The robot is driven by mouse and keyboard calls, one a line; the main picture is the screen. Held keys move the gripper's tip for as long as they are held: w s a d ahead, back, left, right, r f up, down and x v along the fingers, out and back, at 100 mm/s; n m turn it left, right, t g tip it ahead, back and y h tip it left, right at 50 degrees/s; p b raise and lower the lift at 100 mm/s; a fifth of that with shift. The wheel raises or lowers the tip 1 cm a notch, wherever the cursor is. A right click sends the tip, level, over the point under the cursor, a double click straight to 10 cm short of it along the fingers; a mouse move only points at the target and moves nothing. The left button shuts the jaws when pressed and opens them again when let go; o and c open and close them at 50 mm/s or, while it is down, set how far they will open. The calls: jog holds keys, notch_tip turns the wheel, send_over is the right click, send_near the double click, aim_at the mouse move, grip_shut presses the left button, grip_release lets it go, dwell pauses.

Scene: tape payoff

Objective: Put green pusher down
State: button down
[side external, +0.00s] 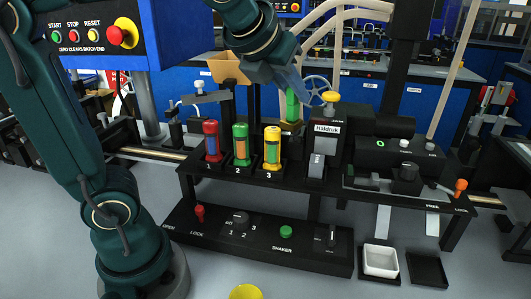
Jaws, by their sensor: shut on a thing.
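My gripper (289,82) is in the upper middle of the side external view, pointing down. It is shut on the green pusher (293,106), a bright green upright block. The pusher is behind the yellow canister (272,148) and left of the black unit labelled Haldruk (327,128). Its lower end is close to a dark post behind the canisters; I cannot tell whether it touches anything there. The fingertips are small and partly hidden by the arm's wrist.
Red (211,141), green (240,145) and yellow canisters stand in a row on a black bench, numbered 1 to 3. A spoked handwheel (316,88) and yellow knob (331,97) are close right of the gripper. A white tray (380,261) and yellow bowl (245,292) are in front.

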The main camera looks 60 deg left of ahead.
jog(key=w+a+n+g+y, duration=0.2)
jog(key=w+a+n+y, duration=0.15)
jog(key=a, duration=0.85)
jog(key=shift+n, duration=0.65)
jog(key=shift+w+a+f, duration=0.1)
jog(key=shift+a+f, duration=0.05)
jog(key=shift+f, duration=1.75)
jog(key=shift+w+a+f, duration=0.1)
jog(key=shift+a+f, duration=0.05)
jog(key=shift+f, duration=1.8)
jog(key=shift+a+f, duration=0.15)
jog(key=shift+f, duration=1.75)
jog(key=shift+f, duration=0.15)
jog(key=c, duration=1.1)
grip_release()
